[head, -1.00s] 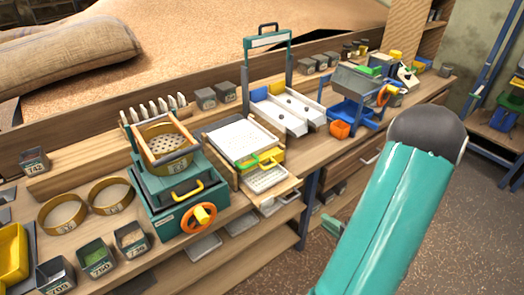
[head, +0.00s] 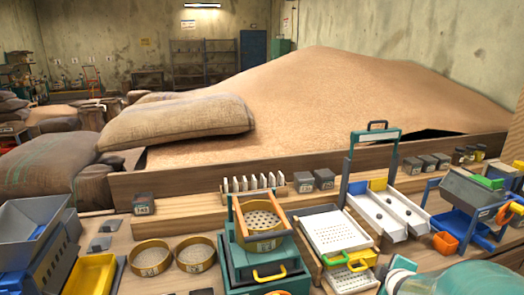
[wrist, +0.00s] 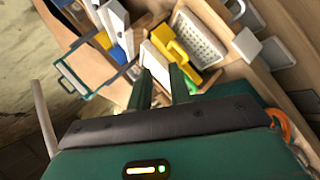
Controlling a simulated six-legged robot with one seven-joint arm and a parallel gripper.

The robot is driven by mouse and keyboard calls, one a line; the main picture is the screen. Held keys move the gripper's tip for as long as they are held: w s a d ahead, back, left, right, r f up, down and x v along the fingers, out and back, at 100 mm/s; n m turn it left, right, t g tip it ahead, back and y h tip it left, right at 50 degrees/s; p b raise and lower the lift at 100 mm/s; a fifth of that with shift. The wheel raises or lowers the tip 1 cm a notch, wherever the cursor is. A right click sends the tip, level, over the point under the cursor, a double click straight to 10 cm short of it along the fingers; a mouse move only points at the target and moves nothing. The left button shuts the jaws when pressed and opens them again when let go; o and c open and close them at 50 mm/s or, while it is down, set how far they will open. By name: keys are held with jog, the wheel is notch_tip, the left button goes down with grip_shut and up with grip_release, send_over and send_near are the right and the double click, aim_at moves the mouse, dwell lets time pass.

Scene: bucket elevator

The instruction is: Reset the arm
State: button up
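My gripper (wrist: 160,74) shows in the wrist view, its two dark green fingers apart with a gap between them. No held object can be made out there. It points toward the bench of sieving equipment, and a yellow part (wrist: 176,50) and a white perforated tray (wrist: 200,36) lie beyond the fingertips. In the head view only a teal piece of my arm (head: 452,281) shows at the bottom right. The gripper is outside that view.
The bench holds a sieve box (head: 262,225), two brass sieves (head: 153,258), a perforated white tray (head: 335,232), a teal-handled frame (head: 375,137) and a blue tray (head: 463,228). A full sack (head: 178,122) lies against the grain heap (head: 340,100) behind.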

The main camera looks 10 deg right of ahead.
jog(key=s+a+r+m+g+y, duration=0.1)
jog(key=s+a+r+m, duration=0.2)
jog(key=a, duration=0.6)
jog(key=s+a+r+m+g+y, duration=0.1)
jog(key=s+a+r+m+y, duration=0.1)
jog(key=a, duration=0.7)
jog(key=s+a+r+m+g+y, duration=0.2)
jog(key=s+a, duration=0.4)
jog(key=a, duration=0.4)
notch_tip(320, 180, up, 3)
jog(key=shift+s+f+m, duration=0.15)
jog(key=shift+s+m, duration=0.1)
jog(key=shift+m, duration=0.65)
jog(key=shift+d, duration=0.1)
